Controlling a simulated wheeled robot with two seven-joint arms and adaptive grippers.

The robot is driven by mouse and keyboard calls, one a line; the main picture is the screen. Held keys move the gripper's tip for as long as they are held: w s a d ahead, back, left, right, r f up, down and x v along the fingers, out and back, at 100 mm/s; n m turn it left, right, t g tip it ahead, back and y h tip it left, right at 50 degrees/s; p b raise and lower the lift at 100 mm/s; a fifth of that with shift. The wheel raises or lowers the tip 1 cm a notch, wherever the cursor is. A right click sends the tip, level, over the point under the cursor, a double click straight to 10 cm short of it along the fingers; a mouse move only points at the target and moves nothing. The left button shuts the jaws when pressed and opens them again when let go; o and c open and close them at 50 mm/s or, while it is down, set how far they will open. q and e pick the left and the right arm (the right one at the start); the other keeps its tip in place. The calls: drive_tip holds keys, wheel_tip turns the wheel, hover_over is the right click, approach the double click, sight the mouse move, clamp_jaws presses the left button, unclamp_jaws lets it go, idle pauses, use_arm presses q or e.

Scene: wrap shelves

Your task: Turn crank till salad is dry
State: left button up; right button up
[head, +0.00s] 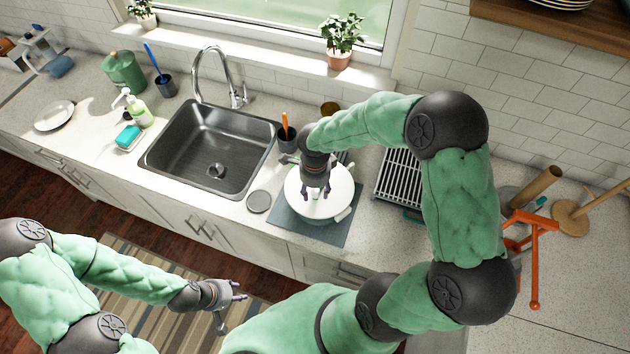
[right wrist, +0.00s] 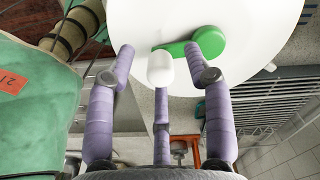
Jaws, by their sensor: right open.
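The salad spinner (head: 338,205) has a round white lid and stands on a blue-grey mat right of the sink. My right gripper (head: 316,191) is above its lid, pointing down. In the right wrist view, the lid (right wrist: 238,75) carries a green crank arm (right wrist: 208,43) with a white knob (right wrist: 160,68). The right fingers are open and spread around the knob, with gaps between; contact cannot be told. The salad inside is hidden. My left gripper (head: 236,304) is open and empty, low in front of the counter, over the rug.
The sink (head: 212,150) lies left of the spinner, with a small grey disc (head: 259,201) between them. A dish rack (head: 400,178) stands close on the right, and an orange stand (head: 532,245) further right. A dark cup with an orange-handled tool (head: 287,137) stands behind.

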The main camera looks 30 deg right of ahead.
drive_tip(key=shift+f, duration=0.55)
clamp_jaws()
idle(0.5)
